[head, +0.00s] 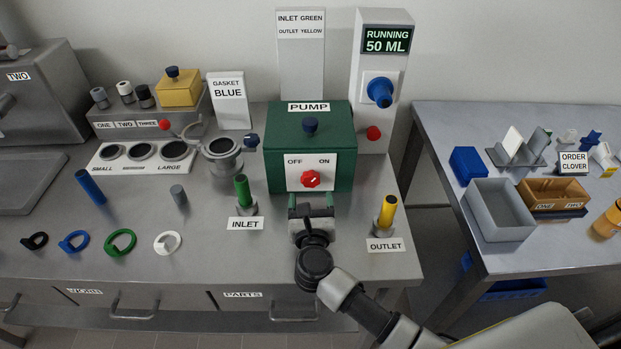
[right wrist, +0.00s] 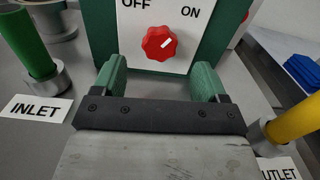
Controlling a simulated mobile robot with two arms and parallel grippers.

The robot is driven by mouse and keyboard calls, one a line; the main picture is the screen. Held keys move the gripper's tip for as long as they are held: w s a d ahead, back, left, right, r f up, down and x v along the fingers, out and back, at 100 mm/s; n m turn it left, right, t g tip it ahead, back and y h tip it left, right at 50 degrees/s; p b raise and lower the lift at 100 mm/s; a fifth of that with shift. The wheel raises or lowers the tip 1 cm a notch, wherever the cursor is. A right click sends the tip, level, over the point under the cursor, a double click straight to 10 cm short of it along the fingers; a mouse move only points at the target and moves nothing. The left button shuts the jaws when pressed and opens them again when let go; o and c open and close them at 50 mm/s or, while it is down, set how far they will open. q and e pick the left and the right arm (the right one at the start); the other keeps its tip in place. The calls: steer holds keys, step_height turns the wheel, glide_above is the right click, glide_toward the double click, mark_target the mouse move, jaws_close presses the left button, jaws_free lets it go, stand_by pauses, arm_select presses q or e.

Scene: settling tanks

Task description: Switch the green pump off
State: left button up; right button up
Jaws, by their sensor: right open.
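The green pump (head: 263,150) stands on the bench with a white OFF/ON plate (head: 294,172) on its front. Its red knob (head: 310,179) also shows in the right wrist view (right wrist: 159,43), where its white mark points up and right, toward ON. My right gripper (head: 311,203) is in front of the knob, apart from it. In the right wrist view its two green fingers (right wrist: 160,75) are spread, with nothing between them, and the knob lies just beyond the gap. A display (head: 387,40) behind reads RUNNING 50 ML. My left gripper is not in view.
A green tube (head: 242,190) in the INLET socket stands left of my gripper, and a yellow tube (head: 387,212) in the OUTLET socket stands right. Behind the pump, a white column carries a blue knob (head: 380,92) and a red button (head: 374,133). Coloured rings (head: 120,242) lie front left.

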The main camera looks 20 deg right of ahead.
mark_target(311, 181)
steer(key=x, duration=0.6)
steer(key=shift+w+p, duration=0.3)
steer(key=c, duration=0.9)
